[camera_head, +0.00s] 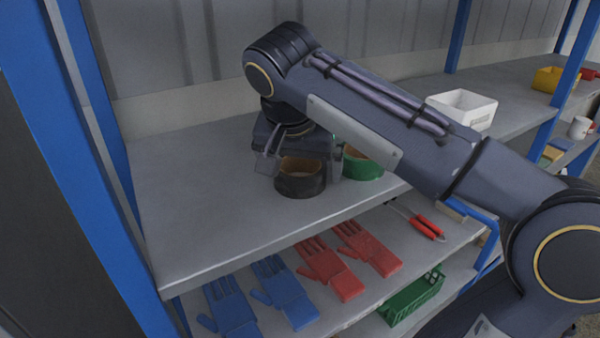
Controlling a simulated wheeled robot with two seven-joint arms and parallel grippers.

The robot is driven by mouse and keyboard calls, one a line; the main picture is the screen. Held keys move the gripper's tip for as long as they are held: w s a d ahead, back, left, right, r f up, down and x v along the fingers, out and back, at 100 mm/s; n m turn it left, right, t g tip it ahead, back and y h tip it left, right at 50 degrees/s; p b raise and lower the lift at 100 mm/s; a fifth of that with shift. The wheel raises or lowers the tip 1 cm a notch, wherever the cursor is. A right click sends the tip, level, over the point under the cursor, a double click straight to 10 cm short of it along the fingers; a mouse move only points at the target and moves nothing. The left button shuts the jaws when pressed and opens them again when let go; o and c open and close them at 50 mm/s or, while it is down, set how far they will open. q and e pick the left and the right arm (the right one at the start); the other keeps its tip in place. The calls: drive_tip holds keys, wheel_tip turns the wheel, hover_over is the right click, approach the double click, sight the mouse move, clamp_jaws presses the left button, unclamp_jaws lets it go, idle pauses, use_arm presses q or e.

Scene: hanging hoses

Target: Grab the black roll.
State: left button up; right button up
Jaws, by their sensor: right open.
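The black roll (299,184) lies flat on the grey top shelf, near its front edge, with its brown inner ring showing. My right gripper (299,165) is above and around the roll, pointing down, with one finger at the roll's left side and the other at its right. The jaws are open, and I cannot tell whether either finger touches the roll. The gripper hides part of the roll's back rim. My left gripper is not in view.
A green roll (362,165) stands close to the right of the black roll, partly hidden by my arm. A white bin (463,108) is farther right. Blue gloves (282,292), red gloves (331,268) and red-handled pliers (428,228) lie below. The top shelf's left is clear.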

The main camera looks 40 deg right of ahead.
drive_tip(key=c, duration=0.9)
drive_tip(key=shift+c, duration=0.6)
drive_tip(key=shift+r, duration=0.15)
